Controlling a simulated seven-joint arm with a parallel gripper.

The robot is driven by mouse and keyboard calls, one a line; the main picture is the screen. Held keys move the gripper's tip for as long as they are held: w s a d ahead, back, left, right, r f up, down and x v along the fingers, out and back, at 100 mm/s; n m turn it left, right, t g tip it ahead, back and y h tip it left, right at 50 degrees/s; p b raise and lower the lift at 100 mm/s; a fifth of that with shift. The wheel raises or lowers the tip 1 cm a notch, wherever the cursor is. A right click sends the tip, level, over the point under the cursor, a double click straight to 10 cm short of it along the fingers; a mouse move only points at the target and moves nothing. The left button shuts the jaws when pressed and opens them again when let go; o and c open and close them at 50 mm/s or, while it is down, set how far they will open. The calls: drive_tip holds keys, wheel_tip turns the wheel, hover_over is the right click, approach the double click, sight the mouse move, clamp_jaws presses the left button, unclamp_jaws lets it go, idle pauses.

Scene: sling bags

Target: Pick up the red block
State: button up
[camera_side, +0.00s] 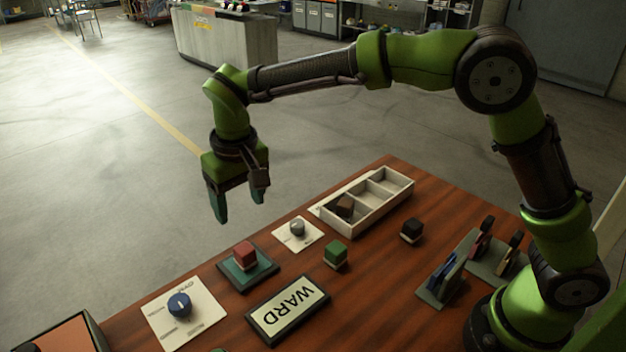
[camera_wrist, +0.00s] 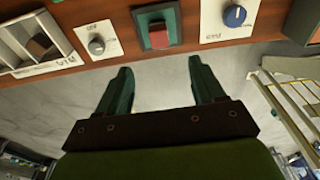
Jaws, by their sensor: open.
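The red block (camera_side: 244,253) sits on a dark teal square base (camera_side: 262,268) near the table's far edge. In the wrist view the red block (camera_wrist: 159,38) shows at the top, on its teal base (camera_wrist: 143,18), ahead of the fingertips. My gripper (camera_side: 240,208) is open and empty, raised above and beyond the table's far edge. In the wrist view the two fingers of my gripper (camera_wrist: 160,66) stand wide apart, with only grey floor between them. The fingers touch nothing.
Around the base are a blue knob (camera_side: 179,305) on a white plate, a grey knob (camera_side: 297,228), a green block (camera_side: 336,252), a black block (camera_side: 412,229) and a WARD sign (camera_side: 288,308). A white divided tray (camera_side: 378,211) holds a brown block (camera_side: 344,206). A slotted rack (camera_side: 447,270) stands right.

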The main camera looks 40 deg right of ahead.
approach(243, 249)
wheel_tip(243, 249, down, 5)
drive_tip(key=shift+w+f, duration=0.1)
drive_tip(key=shift+w+d+f, duration=0.1)
drive_tip(key=shift+w+f, duration=0.05)
drive_tip(key=shift+f, duration=0.75)
drive_tip(key=shift+w+a+f, duration=0.1)
drive_tip(key=shift+w+f, duration=0.1)
drive_tip(key=shift+f, duration=0.7)
drive_tip(key=shift+w+d+f, duration=0.1)
drive_tip(key=shift+w+f, duration=0.05)
drive_tip(key=shift+f, duration=0.75)
drive_tip(key=c, duration=1.1)
drive_tip(key=shift+r, duration=0.15)
